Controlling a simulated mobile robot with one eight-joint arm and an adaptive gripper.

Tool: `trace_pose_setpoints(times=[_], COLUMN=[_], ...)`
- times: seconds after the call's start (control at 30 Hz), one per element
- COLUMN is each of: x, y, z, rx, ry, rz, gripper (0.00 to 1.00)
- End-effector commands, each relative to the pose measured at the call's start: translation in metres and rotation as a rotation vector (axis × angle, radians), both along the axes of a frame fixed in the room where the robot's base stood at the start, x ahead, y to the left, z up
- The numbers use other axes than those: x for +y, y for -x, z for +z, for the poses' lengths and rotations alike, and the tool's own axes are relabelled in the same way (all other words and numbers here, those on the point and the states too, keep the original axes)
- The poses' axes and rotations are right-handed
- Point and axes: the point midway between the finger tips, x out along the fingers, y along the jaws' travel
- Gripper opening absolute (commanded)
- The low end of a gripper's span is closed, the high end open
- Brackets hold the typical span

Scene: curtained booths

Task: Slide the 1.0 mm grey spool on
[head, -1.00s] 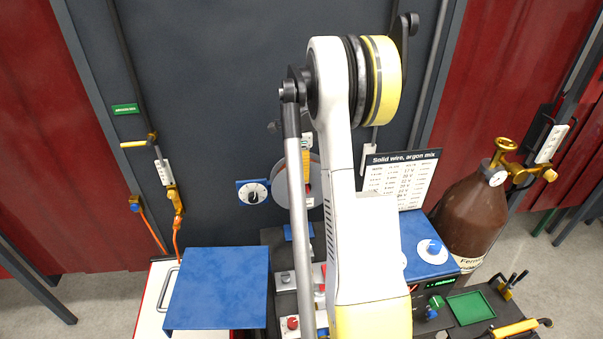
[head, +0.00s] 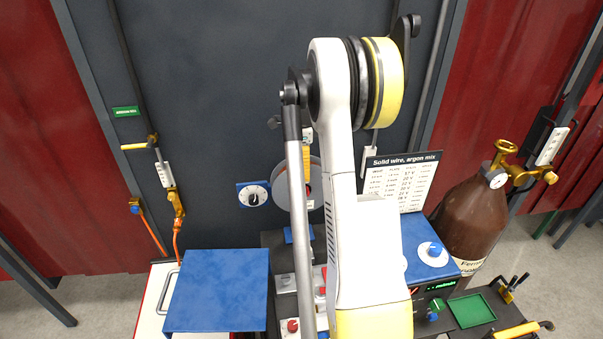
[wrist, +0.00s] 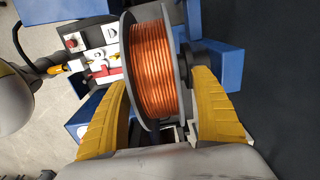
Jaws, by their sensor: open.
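A spool of copper-coloured wire with dark grey flanges (wrist: 152,65) stands upright in the wrist view, between the yellow fingers of my gripper (wrist: 161,88). The gripper is open; a gap shows between the left finger and the spool, and the right finger is close beside the right flange. I cannot tell whether that finger touches it. A black hub-like part (wrist: 205,54) lies just right of the spool, by a blue housing (wrist: 224,68). I cannot tell whether the spool is on it. In the head view a grey disc (head: 315,185) shows partly behind my arm. No size marking is readable.
A panel with red and white parts (wrist: 88,45) is left of the spool. A blue box (head: 215,290), a blue-topped unit (head: 430,258), a wire chart (head: 400,180), a green tray (head: 473,308) and a brown gas cylinder (head: 470,225) surround the arm. A dark wall (head: 220,90) stands behind.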

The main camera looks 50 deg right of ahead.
Motion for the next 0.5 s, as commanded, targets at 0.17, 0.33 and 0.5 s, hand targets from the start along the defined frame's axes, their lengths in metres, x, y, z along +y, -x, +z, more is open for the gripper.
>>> trace_pose_setpoints(times=[0.17,0.33,0.5], x=[0.002,0.003,0.003], y=[0.002,0.003,0.004], z=[0.041,0.077,0.099], rx=[0.002,0.002,0.003], ry=[-0.001,-0.002,-0.003], rz=[0.0,0.0,0.0], gripper=[0.73,0.73,0.73])
